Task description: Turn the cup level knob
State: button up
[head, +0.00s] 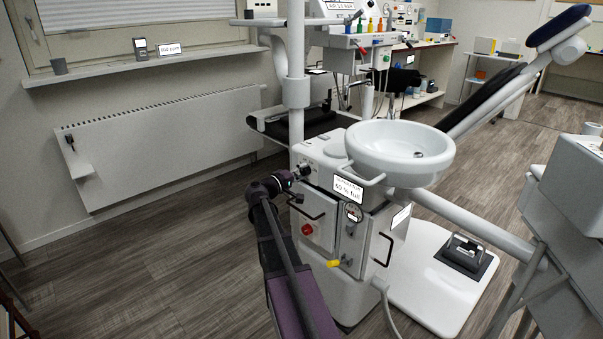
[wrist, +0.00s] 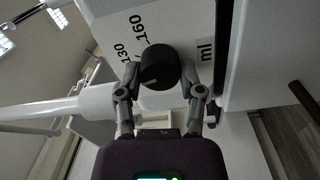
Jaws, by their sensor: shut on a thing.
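The cup level knob (wrist: 158,68) is a round black knob on a white panel (wrist: 178,20) in the wrist view. The panel around it is marked 130, 160 and ml. My gripper (wrist: 160,84) has one finger on each side of the knob and is shut on it. In the head view my gripper (head: 300,178) reaches the upper left side of the white dental unit (head: 322,215). The knob is too small and too covered by my gripper to make out clearly there.
A white spittoon bowl (head: 398,150) stands just right of my gripper. A sign (head: 348,190) reading "60 % full", a red knob (head: 307,229) and a yellow-tipped lever (head: 333,263) are on the unit. The floor (head: 150,250) to the left is clear.

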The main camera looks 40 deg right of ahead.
jog(key=shift+d+n, duration=0.1)
jog(key=shift+n, duration=1)
jog(key=o, duration=1.2)
jog(key=shift+c, duration=0.2)
jog(key=shift+m, duration=0.3)
